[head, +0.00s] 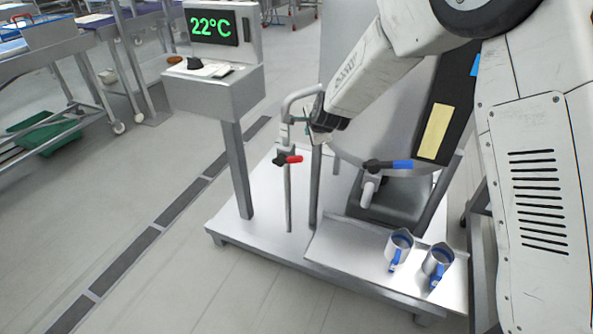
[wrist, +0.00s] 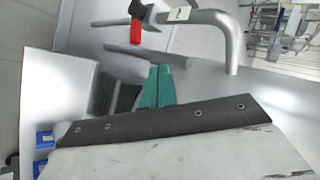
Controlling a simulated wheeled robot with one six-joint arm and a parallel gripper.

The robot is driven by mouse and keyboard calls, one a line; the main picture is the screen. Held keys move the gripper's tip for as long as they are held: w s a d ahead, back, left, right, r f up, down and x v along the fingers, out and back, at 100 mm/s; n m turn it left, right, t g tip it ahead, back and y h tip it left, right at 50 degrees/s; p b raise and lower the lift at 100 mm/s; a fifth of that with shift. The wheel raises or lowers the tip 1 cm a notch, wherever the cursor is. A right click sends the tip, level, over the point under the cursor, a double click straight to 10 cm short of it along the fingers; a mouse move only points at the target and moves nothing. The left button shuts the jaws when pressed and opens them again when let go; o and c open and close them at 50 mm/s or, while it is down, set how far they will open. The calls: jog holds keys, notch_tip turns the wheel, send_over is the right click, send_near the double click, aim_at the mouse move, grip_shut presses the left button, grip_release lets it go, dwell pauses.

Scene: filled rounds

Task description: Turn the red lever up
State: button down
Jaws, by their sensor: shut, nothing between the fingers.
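The red lever (head: 292,159) sits on a dark valve body on a vertical pipe and points roughly sideways to the right in the head view. In the wrist view the red lever (wrist: 136,32) shows beyond my fingertips, a little to the left of them. My gripper (head: 298,120) is just above the lever in the head view, beside the curved pipe. Its teal fingers (wrist: 158,85) are together and empty, with a visible gap to the lever in the wrist view.
The curved pipe (wrist: 232,50) bends close to the right of my fingers. A blue lever (head: 402,165) is to the right. Two jugs with blue handles, one at the left (head: 398,245), stand on the shelf. A control box (head: 212,88) reads 22°C.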

jog(key=w+a+f+m+t, duration=0.1)
jog(key=w+a+f, duration=0.1)
jog(key=f, duration=0.3)
jog(key=w+a+f+m, duration=0.1)
jog(key=a+f+m, duration=0.15)
jog(key=f, duration=0.25)
jog(key=m+t+h, duration=0.2)
jog(key=m+t, duration=0.1)
jog(key=m, duration=0.1)
send_near(287, 160)
notch_tip(287, 160, down, 5)
jog(key=w, duration=0.2)
jog(key=s+d+f+m+t+h, duration=0.2)
jog(key=s+f+m+t+h, duration=0.45)
jog(key=m, duration=0.65)
jog(key=w+r, duration=0.4)
jog(key=w, duration=0.7)
jog(key=shift+d+r+t, duration=0.25)
jog(key=shift+d+t, duration=0.2)
jog(key=shift+d, duration=0.05)
jog(key=shift+w+d+y, duration=0.1)
jog(key=shift+d+y, duration=0.05)
jog(key=shift+y, duration=0.1)
